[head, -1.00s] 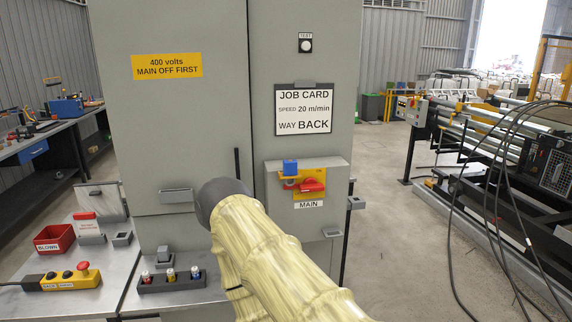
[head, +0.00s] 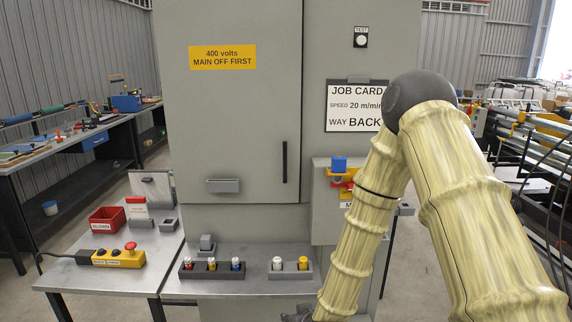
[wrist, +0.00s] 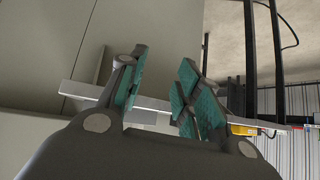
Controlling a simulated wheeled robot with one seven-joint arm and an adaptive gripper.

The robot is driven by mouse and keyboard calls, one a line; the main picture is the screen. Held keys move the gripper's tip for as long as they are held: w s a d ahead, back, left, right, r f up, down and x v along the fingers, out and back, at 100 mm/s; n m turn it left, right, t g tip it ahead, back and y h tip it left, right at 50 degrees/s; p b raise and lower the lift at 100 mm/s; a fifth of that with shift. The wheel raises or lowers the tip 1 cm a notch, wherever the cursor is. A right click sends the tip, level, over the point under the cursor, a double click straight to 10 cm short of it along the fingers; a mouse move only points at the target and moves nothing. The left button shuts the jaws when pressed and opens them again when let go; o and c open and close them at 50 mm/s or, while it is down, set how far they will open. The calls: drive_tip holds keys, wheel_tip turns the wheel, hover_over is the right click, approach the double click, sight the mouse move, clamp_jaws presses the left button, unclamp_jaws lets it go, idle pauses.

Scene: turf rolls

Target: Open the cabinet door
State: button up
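The grey cabinet door (head: 235,115) is shut in the head view and bears a yellow sign (head: 222,57) reading "400 volts MAIN OFF FIRST". Its dark vertical handle (head: 284,162) is near the door's right edge. Right of the door, the red and yellow main switch (head: 340,176) with a blue block (head: 339,163) is partly hidden by my arm. My gripper (head: 298,314) shows only partly at the bottom edge, below and away from the handle. In the wrist view my gripper (wrist: 162,85) has its teal-padded fingers apart with nothing held between them.
Below the door, a bench carries a fuse holder (head: 212,274), another holder (head: 290,274), a red bin (head: 107,219) and a yellow button box (head: 119,257). A job card (head: 352,106) hangs right of the door. Rollers and cables stand at the right.

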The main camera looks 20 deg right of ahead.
drive_tip(key=w+d+r+t+b, duration=0.1)
drive_tip(key=w+r+t, duration=0.1)
drive_tip(key=w+r, duration=0.55)
drive_tip(key=w+d+r+t+b, duration=0.1)
drive_tip(key=w+r+t, duration=0.25)
drive_tip(key=r, duration=0.65)
drive_tip(key=t+h, duration=0.1)
drive_tip(key=t, duration=0.3)
approach(286, 159)
drive_tip(key=w, duration=0.1)
drive_tip(key=shift+g, duration=0.25)
drive_tip(key=shift+w+r+p, duration=0.2)
drive_tip(key=shift+w+p, duration=0.75)
drive_tip(key=shift+w, duration=3.8)
clamp_jaws()
